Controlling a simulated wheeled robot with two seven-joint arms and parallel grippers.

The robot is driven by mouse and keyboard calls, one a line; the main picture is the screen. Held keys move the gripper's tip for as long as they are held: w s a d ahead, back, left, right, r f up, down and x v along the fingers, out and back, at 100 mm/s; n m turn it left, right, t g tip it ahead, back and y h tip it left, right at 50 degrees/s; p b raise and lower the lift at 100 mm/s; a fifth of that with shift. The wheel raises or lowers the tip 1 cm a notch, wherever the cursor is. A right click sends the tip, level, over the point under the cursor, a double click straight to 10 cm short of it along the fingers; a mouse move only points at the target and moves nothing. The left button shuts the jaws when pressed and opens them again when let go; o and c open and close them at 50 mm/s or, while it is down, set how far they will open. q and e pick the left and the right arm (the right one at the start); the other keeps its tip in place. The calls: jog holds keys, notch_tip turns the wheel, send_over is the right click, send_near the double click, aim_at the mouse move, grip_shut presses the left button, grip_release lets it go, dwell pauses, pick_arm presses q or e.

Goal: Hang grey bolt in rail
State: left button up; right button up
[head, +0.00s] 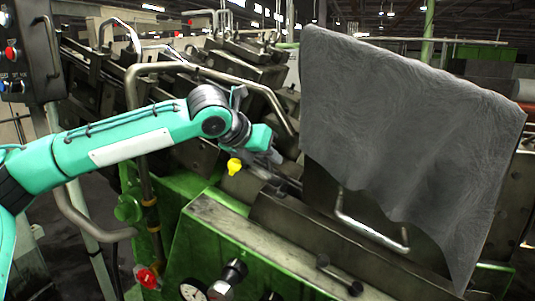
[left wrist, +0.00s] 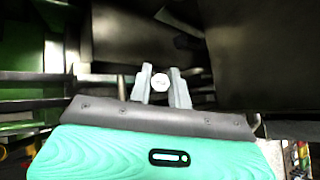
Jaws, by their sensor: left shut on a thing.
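My left gripper (head: 272,156) reaches in from the left over the machine's middle. In the left wrist view its two grey fingers (left wrist: 161,88) are closed on the grey bolt (left wrist: 160,82), whose light hexagonal head faces the camera between the fingertips. The bolt's shank is hidden. In the head view the bolt is too small to make out. Dark metal bars (head: 275,180) of the machine lie just below and beside the gripper; I cannot tell which is the rail, or whether the bolt touches it. My right gripper is not in view.
A dark grey cloth (head: 405,130) drapes over a panel right of the gripper. A bent metal handle (head: 370,228) sticks out below it. A tube rail (head: 215,75) arches behind my arm. A yellow knob (head: 234,166) is near the wrist. A green housing (head: 220,245) is in front.

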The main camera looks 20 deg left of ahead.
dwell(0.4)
pick_arm(q)
jog(key=o, duration=0.8)
jog(key=shift+f, duration=0.1)
jog(key=shift+o, duration=0.4)
jog(key=shift+d, duration=0.2)
jog(key=shift+f, duration=0.1)
jog(key=shift+f, duration=0.1)
